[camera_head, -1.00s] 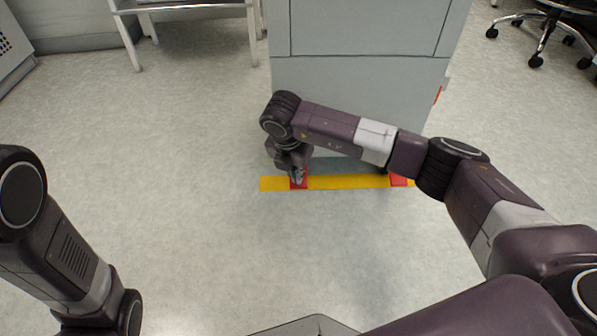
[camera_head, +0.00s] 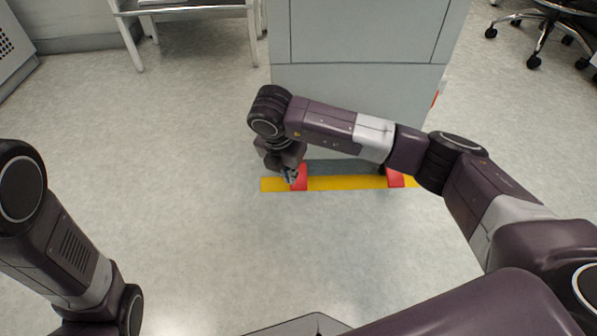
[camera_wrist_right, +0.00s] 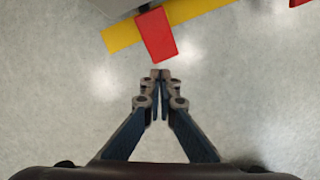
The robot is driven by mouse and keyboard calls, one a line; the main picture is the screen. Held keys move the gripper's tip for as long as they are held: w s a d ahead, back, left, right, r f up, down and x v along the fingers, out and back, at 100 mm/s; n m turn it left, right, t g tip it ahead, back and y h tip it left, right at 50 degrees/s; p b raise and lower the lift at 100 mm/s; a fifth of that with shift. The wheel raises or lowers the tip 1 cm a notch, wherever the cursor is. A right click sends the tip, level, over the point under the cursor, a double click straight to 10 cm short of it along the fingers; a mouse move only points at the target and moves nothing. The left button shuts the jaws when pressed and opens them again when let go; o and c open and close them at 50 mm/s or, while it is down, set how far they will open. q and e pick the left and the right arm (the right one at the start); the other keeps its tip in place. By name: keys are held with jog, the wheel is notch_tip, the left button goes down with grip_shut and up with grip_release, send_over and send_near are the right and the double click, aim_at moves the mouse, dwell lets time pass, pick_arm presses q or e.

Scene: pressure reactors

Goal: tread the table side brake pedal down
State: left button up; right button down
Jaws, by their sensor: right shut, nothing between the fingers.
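The table side brake pedal (camera_head: 301,178) is a red tab at the foot of the grey cabinet, over the left part of a yellow floor strip. It also shows in the right wrist view (camera_wrist_right: 156,35). My right gripper (camera_head: 290,180) points down just left of the pedal in the head view and covers part of its left edge. In the right wrist view the fingertips (camera_wrist_right: 161,73) are together and empty, just short of the pedal's near end. Contact cannot be told. My left arm shows at the left, but its gripper is out of view.
A second red pedal (camera_head: 395,179) sits farther right on the yellow strip (camera_head: 345,183). The grey cabinet (camera_head: 358,45) rises behind. A white table (camera_head: 185,8) stands at the back left and a wheeled chair (camera_head: 545,25) at the back right. The floor in front is clear.

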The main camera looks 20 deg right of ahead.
jog(key=v, duration=0.7)
jog(key=shift+r, duration=0.2)
jog(key=shift+s, duration=0.15)
